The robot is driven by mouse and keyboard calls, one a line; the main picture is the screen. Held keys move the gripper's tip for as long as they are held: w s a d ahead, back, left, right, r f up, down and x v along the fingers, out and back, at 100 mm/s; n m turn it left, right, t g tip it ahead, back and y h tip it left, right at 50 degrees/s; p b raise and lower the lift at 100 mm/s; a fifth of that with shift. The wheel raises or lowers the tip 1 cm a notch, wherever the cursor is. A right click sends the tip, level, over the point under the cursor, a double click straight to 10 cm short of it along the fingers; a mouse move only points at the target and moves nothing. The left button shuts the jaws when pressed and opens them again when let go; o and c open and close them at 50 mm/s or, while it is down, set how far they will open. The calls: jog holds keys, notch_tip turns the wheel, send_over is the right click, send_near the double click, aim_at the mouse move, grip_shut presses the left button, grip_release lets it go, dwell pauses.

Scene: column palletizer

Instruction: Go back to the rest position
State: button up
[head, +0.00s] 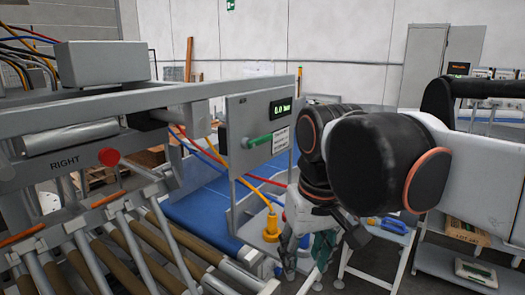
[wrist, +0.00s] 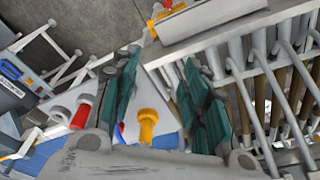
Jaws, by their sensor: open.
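My gripper (head: 308,252) hangs low in the centre of the head view, below my dark arm joints. It stands just right of the yellow fitting on the grey panel's lower edge. In the wrist view my gripper (wrist: 162,65) shows two green-padded fingers spread apart, with nothing held between them. A yellow fitting (wrist: 147,124) shows in the gap near the palm, and I cannot tell its exact distance. The grey panel (head: 240,170) carries a green handle (head: 257,141) and a display reading about 0.0 bar. My arm hides part of the area behind it.
A roller conveyor (head: 130,240) with a metal frame and red knob (head: 109,156) fills the left. Blue, red and yellow hoses cross near the panel. A blue case (head: 394,226) sits on a white stand at right. A shelf (head: 465,268) stands beyond it.

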jog(key=s+d+f+m+t+b, duration=0.1)
jog(key=d+f+b, duration=0.3)
jog(key=f, duration=0.4)
jog(key=s+d+f+m+t+b, duration=0.1)
jog(key=d+f+b, duration=0.3)
jog(key=f, duration=0.5)
jog(key=s+d+f+m+t+b, duration=0.1)
jog(key=s+d+f+t+b, duration=0.1)
jog(key=f+b, duration=0.4)
notch_tip(320, 180, down, 2)
jog(key=shift+s+d+f+t+h, duration=0.2)
jog(key=shift+s+d+t+h, duration=0.15)
jog(key=shift+d+t, duration=0.6)
